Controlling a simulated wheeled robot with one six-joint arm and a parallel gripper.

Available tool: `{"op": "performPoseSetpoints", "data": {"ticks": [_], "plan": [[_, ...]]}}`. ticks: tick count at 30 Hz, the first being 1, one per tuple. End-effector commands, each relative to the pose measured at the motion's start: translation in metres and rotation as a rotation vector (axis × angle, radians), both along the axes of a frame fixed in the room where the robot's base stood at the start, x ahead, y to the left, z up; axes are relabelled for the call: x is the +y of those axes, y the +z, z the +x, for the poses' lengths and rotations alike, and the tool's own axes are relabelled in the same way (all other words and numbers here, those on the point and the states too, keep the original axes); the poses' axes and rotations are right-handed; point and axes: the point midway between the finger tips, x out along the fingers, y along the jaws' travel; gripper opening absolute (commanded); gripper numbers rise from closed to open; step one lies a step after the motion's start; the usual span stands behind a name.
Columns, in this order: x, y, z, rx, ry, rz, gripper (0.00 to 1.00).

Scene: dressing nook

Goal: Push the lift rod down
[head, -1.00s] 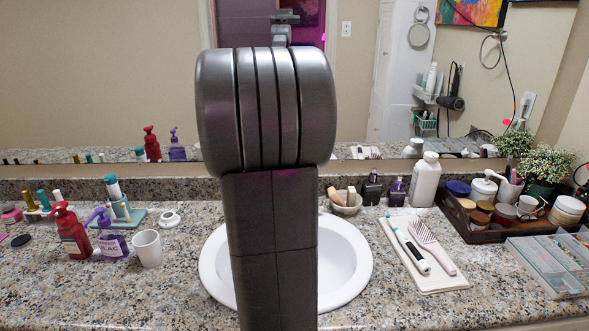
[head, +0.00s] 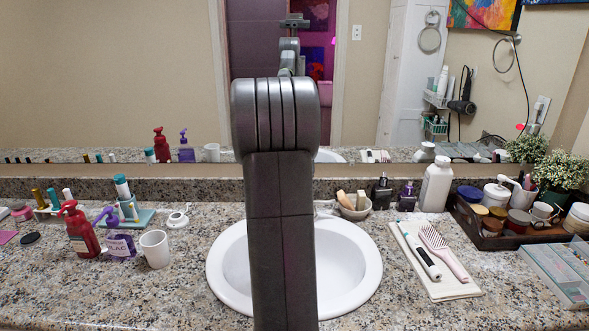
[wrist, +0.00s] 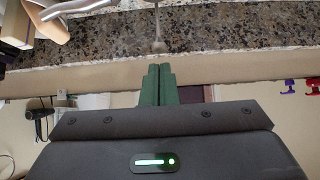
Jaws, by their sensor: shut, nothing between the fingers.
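The lift rod (wrist: 158,28) shows in the wrist view as a thin metal rod with a rounded knob, near the top middle. My gripper (wrist: 159,67) has its green fingers together and empty, with the tips pointing at the knob. A small gap shows between the tips and the knob in this view; I cannot judge its depth. A curved chrome faucet part (wrist: 75,9) is at the upper left of the wrist view. In the head view my arm hides the rod, my fingers and most of the faucet behind the white sink (head: 350,275).
A bowl (head: 355,209) and dark bottles stand right of the faucet area. A white cup (head: 154,249), a purple pump bottle (head: 120,240) and a red pump bottle (head: 80,233) stand left. The mirror is behind.

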Motion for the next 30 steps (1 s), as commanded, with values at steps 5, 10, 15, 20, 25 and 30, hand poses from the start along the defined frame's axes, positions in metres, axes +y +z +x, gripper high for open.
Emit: {"op": "performPoseSetpoints", "data": {"ticks": [5,10,15,20,25,30], "plan": [[0.000,-0.009,0.000,0.001,0.001,-0.001,0.00],[0.000,-0.009,0.000,0.001,0.001,-0.001,0.00],[0.000,-0.010,0.000,0.001,0.001,-0.001,0.00],[0.000,-0.021,0.000,0.001,0.001,-0.001,0.00],[0.000,-0.038,-0.001,0.002,0.001,-0.001,0.00],[0.000,-0.041,-0.001,0.004,0.000,0.000,0.00]]}}
